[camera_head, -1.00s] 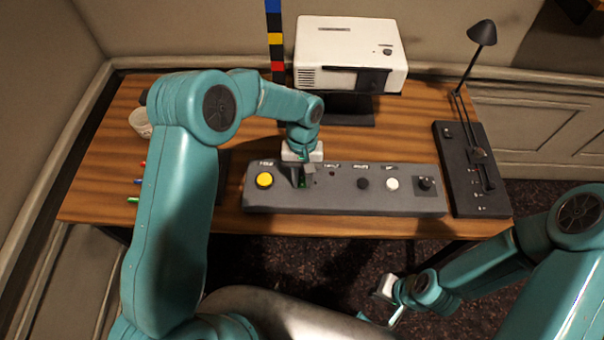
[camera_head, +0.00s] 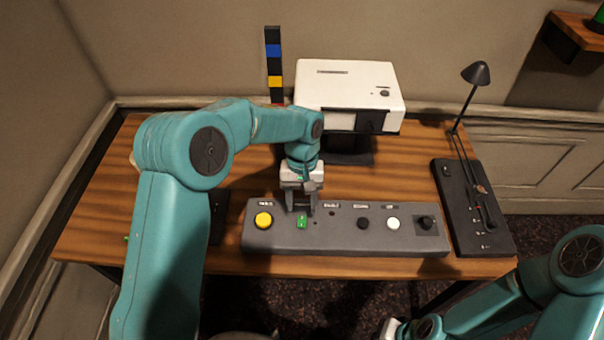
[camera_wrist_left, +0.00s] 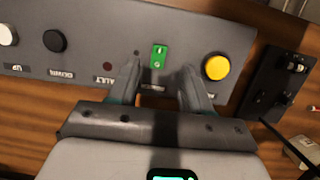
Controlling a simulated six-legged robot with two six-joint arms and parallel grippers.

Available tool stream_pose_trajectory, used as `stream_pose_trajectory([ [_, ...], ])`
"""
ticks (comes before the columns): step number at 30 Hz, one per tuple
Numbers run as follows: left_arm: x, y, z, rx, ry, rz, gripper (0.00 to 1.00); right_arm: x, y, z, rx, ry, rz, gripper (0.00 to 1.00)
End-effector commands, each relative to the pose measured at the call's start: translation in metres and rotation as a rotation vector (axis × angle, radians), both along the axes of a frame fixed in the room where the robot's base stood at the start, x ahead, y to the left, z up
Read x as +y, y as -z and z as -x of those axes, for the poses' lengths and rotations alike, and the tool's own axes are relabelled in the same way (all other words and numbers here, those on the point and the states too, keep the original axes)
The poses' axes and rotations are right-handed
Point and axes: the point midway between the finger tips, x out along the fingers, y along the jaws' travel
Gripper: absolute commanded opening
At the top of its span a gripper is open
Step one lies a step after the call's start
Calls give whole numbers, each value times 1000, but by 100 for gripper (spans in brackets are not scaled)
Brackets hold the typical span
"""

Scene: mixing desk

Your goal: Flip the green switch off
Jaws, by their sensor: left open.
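The green switch (camera_head: 302,221) sits on the grey control panel (camera_head: 350,240), between the yellow button and a small dark red light. In the left wrist view the green switch (camera_wrist_left: 158,56) is a small upright rectangle with white marks. I cannot tell which way it is tipped. My left gripper (camera_head: 301,208) is open and empty at the panel's far edge, just behind the switch. In the wrist view its fingers (camera_wrist_left: 163,80) are spread to either side, with the switch showing just beyond the gap. My right gripper (camera_head: 388,329) is cut off at the bottom edge.
The panel also carries a yellow button (camera_head: 264,220), a black button (camera_head: 364,223), a white button (camera_head: 393,223) and a black knob (camera_head: 427,223). A white projector (camera_head: 345,85) stands behind.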

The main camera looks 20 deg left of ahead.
Motion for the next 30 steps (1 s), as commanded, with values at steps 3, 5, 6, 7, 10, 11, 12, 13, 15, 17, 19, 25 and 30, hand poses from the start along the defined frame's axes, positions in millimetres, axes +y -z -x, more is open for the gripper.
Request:
stream_pose_trajectory([
  [3,2,-32,-10,-8,0,1,49,0,3,0,0,0,0,0],
  [5,3,-47,-14,-6,-1,0,49,0,4,0,0,0,0,0],
  [6,4,-57,-16,-5,-1,0,49,0,4,0,0,0,0,0],
  [7,4,-63,-17,-4,0,0,49,0,3,0,0,0,0,0],
  [10,5,-81,-21,-3,0,1,49,0,3,0,0,0,0,0],
  [11,6,-86,-23,-3,0,1,49,0,3,0,0,0,0,0],
  [12,6,-91,-24,-2,1,1,49,0,3,0,0,0,0,0],
  [13,7,-94,-25,-2,1,1,49,0,2,0,0,0,0,0],
  [15,7,-99,-26,-1,1,1,49,0,2,0,0,0,0,0],
  [17,7,-101,-26,-1,1,1,49,0,2,0,0,0,0,0],
  [19,8,-102,-26,0,1,0,49,0,2,0,0,0,0,0],
  [25,8,-102,-26,0,1,0,49,0,2,0,0,0,0,0],
  [30,8,-102,-26,0,1,0,49,0,2,0,0,0,0,0],
])
